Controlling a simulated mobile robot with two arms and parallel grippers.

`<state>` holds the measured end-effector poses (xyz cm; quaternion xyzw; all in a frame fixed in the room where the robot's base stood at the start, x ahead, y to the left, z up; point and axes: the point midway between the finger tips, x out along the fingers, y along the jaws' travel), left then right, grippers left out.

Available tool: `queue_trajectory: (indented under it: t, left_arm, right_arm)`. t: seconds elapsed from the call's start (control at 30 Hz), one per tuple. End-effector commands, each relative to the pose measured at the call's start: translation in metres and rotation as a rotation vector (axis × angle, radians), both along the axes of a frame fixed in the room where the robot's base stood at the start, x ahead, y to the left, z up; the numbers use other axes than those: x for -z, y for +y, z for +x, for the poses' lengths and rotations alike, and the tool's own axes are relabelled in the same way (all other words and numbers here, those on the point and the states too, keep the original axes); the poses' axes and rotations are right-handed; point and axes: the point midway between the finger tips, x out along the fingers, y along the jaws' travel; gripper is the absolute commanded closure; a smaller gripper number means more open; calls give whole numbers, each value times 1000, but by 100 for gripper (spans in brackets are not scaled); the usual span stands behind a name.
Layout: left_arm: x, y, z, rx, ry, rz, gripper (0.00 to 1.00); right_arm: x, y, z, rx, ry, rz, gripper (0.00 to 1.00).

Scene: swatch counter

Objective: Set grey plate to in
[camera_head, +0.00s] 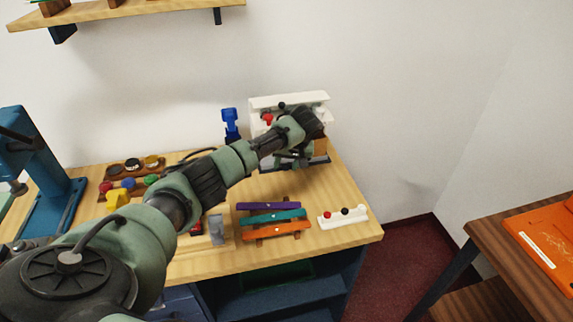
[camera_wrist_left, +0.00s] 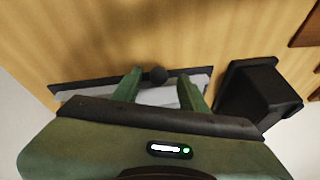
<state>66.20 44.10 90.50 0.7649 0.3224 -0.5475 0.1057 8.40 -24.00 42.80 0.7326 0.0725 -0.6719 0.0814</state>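A white stand (camera_head: 288,101) with a red knob and a black knob is at the back right of the wooden counter. My left gripper (camera_head: 292,156) is in front of it, partly hidden by my wrist. In the left wrist view, my left gripper (camera_wrist_left: 159,75) is open, its green fingers on either side of a small dark round knob (camera_wrist_left: 158,74), with gaps visible. Behind the fingers is a pale grey plate (camera_wrist_left: 78,95) with a dark edge; my gripper body hides part of it. I cannot tell contact with the plate. My right gripper is not in view.
Purple, teal and orange bars (camera_head: 273,226) lie at the counter's front. A white strip with knobs (camera_head: 343,216) is at the right edge. A small grey block (camera_head: 217,230) stands left of the bars. A dark block (camera_wrist_left: 257,92) is beside my gripper.

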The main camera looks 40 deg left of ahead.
Motion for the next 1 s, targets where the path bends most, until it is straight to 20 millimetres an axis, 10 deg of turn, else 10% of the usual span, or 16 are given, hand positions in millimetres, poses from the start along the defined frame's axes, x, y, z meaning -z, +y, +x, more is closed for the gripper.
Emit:
queue_trajectory:
  t: [1.0]
  left_arm:
    - [-70, -29, -15, 0, 1, -1, 57]
  right_arm:
    - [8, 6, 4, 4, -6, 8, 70]
